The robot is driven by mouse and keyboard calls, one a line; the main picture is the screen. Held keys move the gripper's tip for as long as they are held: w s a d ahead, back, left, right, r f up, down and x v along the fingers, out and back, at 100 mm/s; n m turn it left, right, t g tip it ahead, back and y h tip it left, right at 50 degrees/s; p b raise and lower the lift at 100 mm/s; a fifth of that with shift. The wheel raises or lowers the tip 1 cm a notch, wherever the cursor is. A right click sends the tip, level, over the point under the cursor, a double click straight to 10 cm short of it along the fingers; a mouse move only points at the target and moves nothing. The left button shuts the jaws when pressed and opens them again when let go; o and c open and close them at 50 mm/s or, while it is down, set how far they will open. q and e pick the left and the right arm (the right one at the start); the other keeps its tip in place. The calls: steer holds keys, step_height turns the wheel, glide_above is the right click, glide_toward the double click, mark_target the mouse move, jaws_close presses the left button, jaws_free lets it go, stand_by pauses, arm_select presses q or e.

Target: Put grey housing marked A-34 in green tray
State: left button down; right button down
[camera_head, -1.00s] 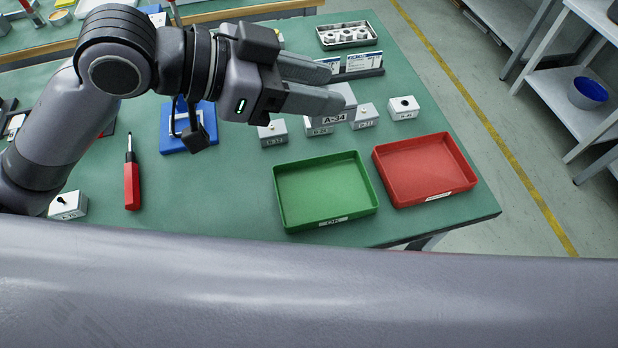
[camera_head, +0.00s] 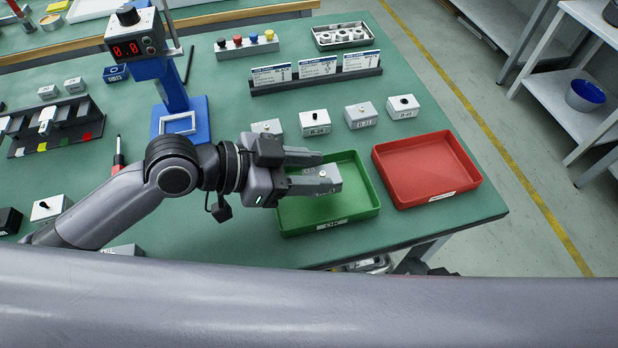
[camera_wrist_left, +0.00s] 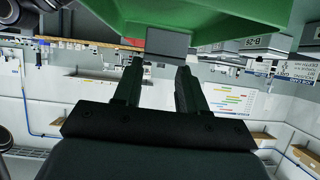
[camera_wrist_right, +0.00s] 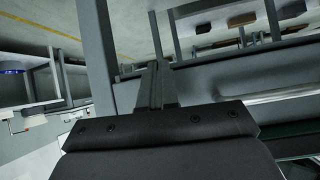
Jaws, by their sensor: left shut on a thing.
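The grey housing (camera_head: 328,174) is a small box with a knob on top; its label cannot be read now. It is between the fingers of my left gripper (camera_head: 316,173), which is shut on it, over the inside of the green tray (camera_head: 330,222). Whether it touches the tray floor is unclear. In the left wrist view the housing (camera_wrist_left: 168,42) shows at the fingertips, with the green tray (camera_wrist_left: 90,15) around it. My right gripper (camera_wrist_right: 157,85) is seen in the right wrist view, away from the tray, with its fingers together and nothing between them.
A red tray (camera_head: 428,170) stands right of the green one. Behind the trays is a row of small housings, including a white one (camera_head: 403,107) and a grey one (camera_head: 361,115). A card rack (camera_head: 316,80) and a blue stand (camera_head: 170,85) are farther back.

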arm_select(q)
steer(key=shift+f, duration=1.2)
steer(key=shift+f, duration=0.2)
steer(key=c, duration=0.6)
jaws_free()
steer(key=shift+r, duration=0.15)
steer(key=shift+a+r, duration=0.1)
steer(key=shift+a, duration=0.05)
steer(key=v, duration=1.1)
steer(key=shift+s+a+r, duration=0.15)
steer(key=shift+a+r, duration=0.05)
steer(key=shift+a, duration=0.05)
